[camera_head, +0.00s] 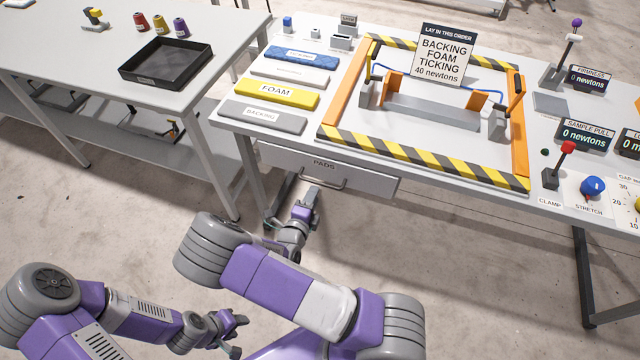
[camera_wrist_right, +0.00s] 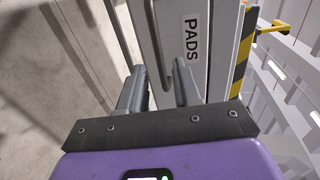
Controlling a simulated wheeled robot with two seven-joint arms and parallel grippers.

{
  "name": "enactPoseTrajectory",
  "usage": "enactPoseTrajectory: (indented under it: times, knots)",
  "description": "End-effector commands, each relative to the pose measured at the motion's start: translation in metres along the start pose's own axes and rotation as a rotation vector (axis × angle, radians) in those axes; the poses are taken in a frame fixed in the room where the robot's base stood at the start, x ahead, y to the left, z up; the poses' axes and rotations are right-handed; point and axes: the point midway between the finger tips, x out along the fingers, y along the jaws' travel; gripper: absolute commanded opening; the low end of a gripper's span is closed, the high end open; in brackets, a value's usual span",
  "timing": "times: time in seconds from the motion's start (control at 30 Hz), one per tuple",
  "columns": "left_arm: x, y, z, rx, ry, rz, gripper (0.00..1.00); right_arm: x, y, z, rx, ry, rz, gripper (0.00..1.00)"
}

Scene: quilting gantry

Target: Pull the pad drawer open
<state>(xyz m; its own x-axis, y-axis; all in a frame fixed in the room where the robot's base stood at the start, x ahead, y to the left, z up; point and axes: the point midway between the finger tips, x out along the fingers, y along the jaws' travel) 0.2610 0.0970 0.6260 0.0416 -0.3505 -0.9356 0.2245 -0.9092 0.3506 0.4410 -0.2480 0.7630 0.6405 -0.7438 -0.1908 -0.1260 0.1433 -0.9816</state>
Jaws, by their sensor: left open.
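The pad drawer (camera_head: 375,185) is a grey front marked PADS under the right table's front edge. It looks shut. Its bar handle (camera_head: 325,184) sticks out from the front; the drawer (camera_wrist_right: 186,75) and handle (camera_wrist_right: 154,40) also show in the right wrist view. My right gripper (camera_head: 311,193) is at the handle, fingers apart. In the right wrist view the handle bar appears in line with the gap between the fingers (camera_wrist_right: 160,82); I cannot tell whether they touch it. My left gripper (camera_head: 240,322) is open and empty, low over the floor.
The table above holds a striped frame (camera_head: 427,163), labelled slabs (camera_head: 277,93), a sign (camera_head: 443,57) and a clamp lever (camera_head: 551,174). A second table with a black tray (camera_head: 165,62) stands left. A table leg (camera_head: 253,170) is left of the drawer. Floor in front is clear.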

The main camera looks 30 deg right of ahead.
Motion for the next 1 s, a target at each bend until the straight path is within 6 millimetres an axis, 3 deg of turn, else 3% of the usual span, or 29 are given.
enactPoseTrajectory:
  times: [0.4,0.8,1.0]
  knots:
    - [0.018,-0.007,-0.001,0.0,0.0,0.0,0.43,0.061,0.003,-0.001,0.004,0.005,0.002,0.33]
    - [0.019,-0.007,-0.001,0.0,0.0,0.0,0.43,0.07,0.001,-0.001,0.004,0.004,0.003,0.33]
    - [0.019,-0.007,-0.001,0.0,0.0,0.0,0.43,0.069,0.001,-0.002,0.004,0.004,0.003,0.02]
